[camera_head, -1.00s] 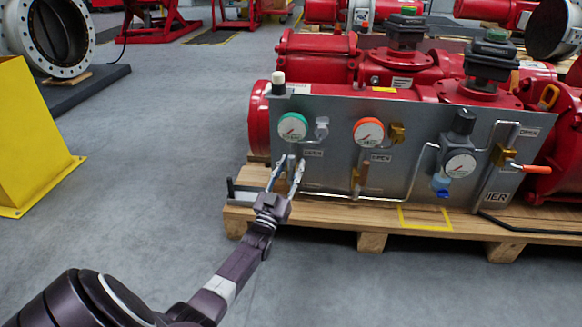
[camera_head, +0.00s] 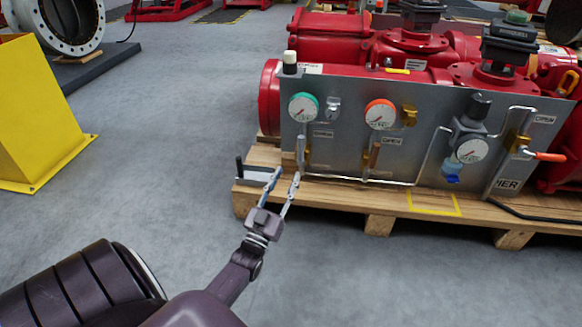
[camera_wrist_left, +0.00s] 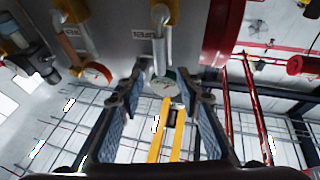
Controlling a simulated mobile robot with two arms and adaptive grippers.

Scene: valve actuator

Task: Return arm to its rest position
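My left gripper (camera_head: 281,186) is in front of the left end of the grey valve panel (camera_head: 345,118). Its two fingers are spread apart with nothing between them, and it is clear of the panel. In the left wrist view the open fingers (camera_wrist_left: 155,105) frame the green-rimmed gauge (camera_wrist_left: 163,86) and the ceiling beyond. The left handle (camera_head: 301,152) on the panel hangs down vertically, just beyond the fingertips. My right gripper is in neither view.
The panel and red actuator (camera_head: 270,98) stand on a wooden pallet (camera_head: 380,197). A short black post (camera_head: 239,168) rises at the pallet's left corner. A yellow stand (camera_head: 40,120) is at the left. Grey floor (camera_head: 180,130) between them is clear.

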